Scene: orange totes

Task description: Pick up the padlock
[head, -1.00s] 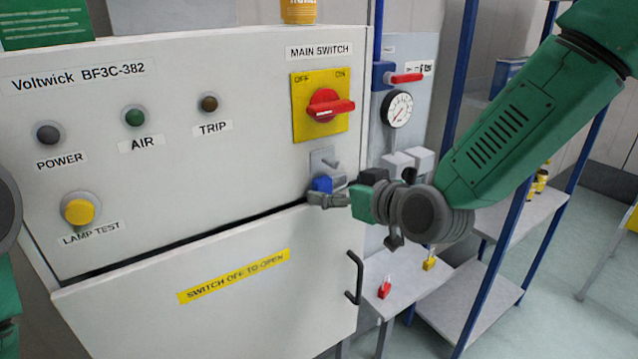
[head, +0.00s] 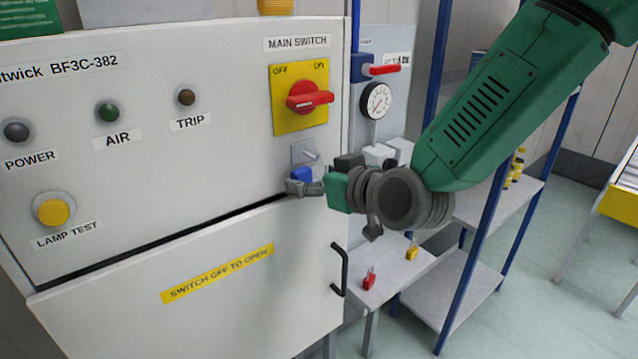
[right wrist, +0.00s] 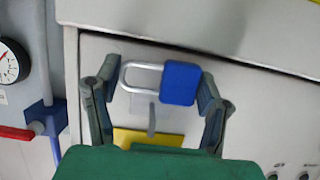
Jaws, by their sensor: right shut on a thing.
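The blue padlock (head: 301,174) is in front of the cabinet, just below a small grey hook plate (head: 304,153) under the main switch. My right gripper (head: 303,187) is shut on it. In the right wrist view the blue padlock (right wrist: 180,83) lies crosswise between the two fingers of my right gripper (right wrist: 158,82), its body by the right finger and its shackle toward the left finger. Whether the padlock still touches the hook plate is not clear. My left gripper is not in view.
A red padlock (head: 369,279) and a yellow padlock (head: 411,252) stand on a low grey shelf right of the cabinet door handle (head: 341,270). The main switch (head: 307,97) sits above the gripper. A blue-framed rack (head: 470,225) stands at right, with open floor beyond.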

